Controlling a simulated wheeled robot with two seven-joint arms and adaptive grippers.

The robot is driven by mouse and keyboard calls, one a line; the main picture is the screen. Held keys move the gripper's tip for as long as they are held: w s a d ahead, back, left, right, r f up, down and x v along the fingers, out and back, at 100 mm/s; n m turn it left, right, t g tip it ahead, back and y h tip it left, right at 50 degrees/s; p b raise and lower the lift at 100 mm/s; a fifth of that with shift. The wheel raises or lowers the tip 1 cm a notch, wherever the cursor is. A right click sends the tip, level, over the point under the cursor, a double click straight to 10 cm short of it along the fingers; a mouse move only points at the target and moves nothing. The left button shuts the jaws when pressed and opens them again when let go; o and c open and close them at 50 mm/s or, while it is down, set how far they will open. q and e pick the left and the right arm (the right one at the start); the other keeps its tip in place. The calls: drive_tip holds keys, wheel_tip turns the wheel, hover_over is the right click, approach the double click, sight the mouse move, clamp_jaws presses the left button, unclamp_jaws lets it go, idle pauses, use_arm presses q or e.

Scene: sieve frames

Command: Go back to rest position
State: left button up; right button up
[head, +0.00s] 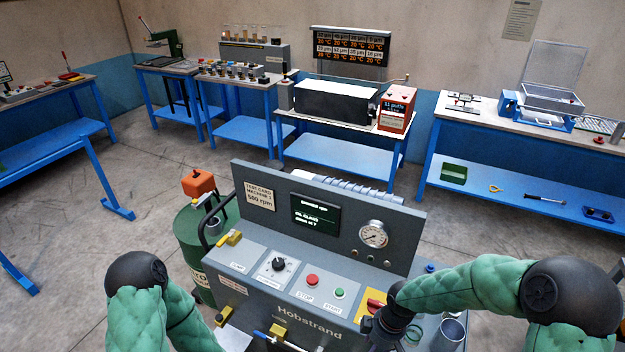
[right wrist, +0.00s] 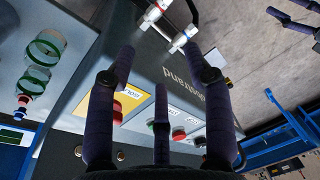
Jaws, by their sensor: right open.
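My right gripper (head: 383,333) is over the front right of the grey test machine (head: 322,262) in the head view, partly cut off by the lower edge. In the right wrist view its dark fingers (right wrist: 158,62) are spread open with nothing between them. Dark fingers of my left gripper (right wrist: 292,20) show at the upper right of that view, cut off by the edge.
A metal cup (head: 449,332) stands beside my right forearm. A green drum (head: 188,245) with an orange-red box (head: 198,182) stands left of the machine. Green-rimmed glasses (right wrist: 35,80) show in the wrist view. Blue benches line the walls, with open floor between.

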drive_tip(key=s+a+f+m+b, duration=0.1)
drive_tip(key=s+a+f+m, duration=0.1)
drive_tip(key=s+f+m, duration=0.2)
drive_tip(key=s+a+f+m+y+b, duration=0.1)
drive_tip(key=s+a+f+m, duration=0.1)
drive_tip(key=f, duration=0.7)
drive_tip(key=s+a+f+m+y+b, duration=0.1)
drive_tip(key=s+a+f+m, duration=0.1)
drive_tip(key=s+f+m, duration=0.3)
wheel_tip(320, 180, down, 2)
drive_tip(key=shift+s+a+f+m+t+b, duration=0.1)
drive_tip(key=shift+s+a+m+t+b, duration=0.25)
drive_tip(key=shift+m, duration=0.55)
